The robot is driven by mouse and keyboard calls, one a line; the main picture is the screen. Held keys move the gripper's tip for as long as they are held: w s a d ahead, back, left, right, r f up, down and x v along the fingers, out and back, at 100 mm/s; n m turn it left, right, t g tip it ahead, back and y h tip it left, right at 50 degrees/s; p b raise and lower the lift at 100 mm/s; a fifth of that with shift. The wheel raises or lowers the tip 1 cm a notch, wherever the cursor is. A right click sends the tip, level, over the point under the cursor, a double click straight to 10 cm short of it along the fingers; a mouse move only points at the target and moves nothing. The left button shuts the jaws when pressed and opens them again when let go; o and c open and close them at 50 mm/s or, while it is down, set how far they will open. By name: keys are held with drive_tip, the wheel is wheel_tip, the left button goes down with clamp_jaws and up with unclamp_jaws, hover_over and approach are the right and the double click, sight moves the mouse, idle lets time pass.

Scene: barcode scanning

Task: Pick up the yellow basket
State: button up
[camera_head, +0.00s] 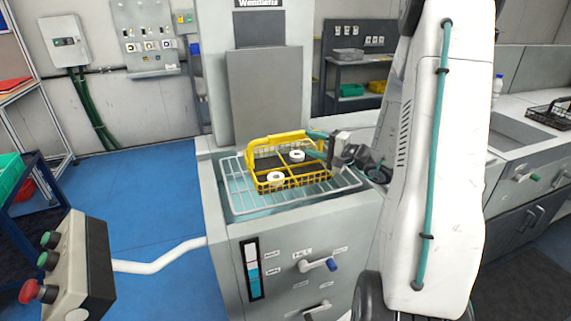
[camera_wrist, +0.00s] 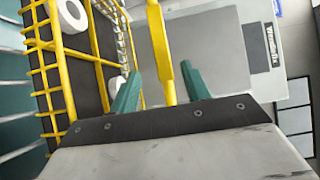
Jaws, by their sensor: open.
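The yellow basket (camera_head: 262,181) sits on a wire rack on top of the grey machine, with its yellow handle (camera_head: 277,138) raised at the back. Two white ring-shaped parts, one at the front left (camera_head: 276,179) and one farther back (camera_head: 297,156), lie in it. My gripper (camera_head: 318,142) is at the basket's right side, near the handle. In the wrist view, my gripper (camera_wrist: 160,88) has its two teal fingers apart, with the yellow handle bar (camera_wrist: 160,45) between them. The fingers do not visibly press on the bar. The basket's wire side (camera_wrist: 47,75) shows at the left.
The wire rack (camera_head: 237,190) surrounds the basket on the grey machine (camera_head: 225,225). A tall grey panel (camera_head: 265,95) stands behind it. A control box with a red button (camera_head: 75,262) is at the lower left. A dark wire basket (camera_head: 550,115) lies on the right counter.

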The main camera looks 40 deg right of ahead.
sight(290, 137)
drive_tip(key=x, duration=0.3)
drive_tip(key=a+x, duration=0.1)
drive_tip(key=x, duration=0.5)
drive_tip(key=shift+s+a+r, duration=0.25)
drive_tip(key=shift+s, duration=0.05)
drive_tip(key=shift+r, duration=0.1)
clamp_jaws()
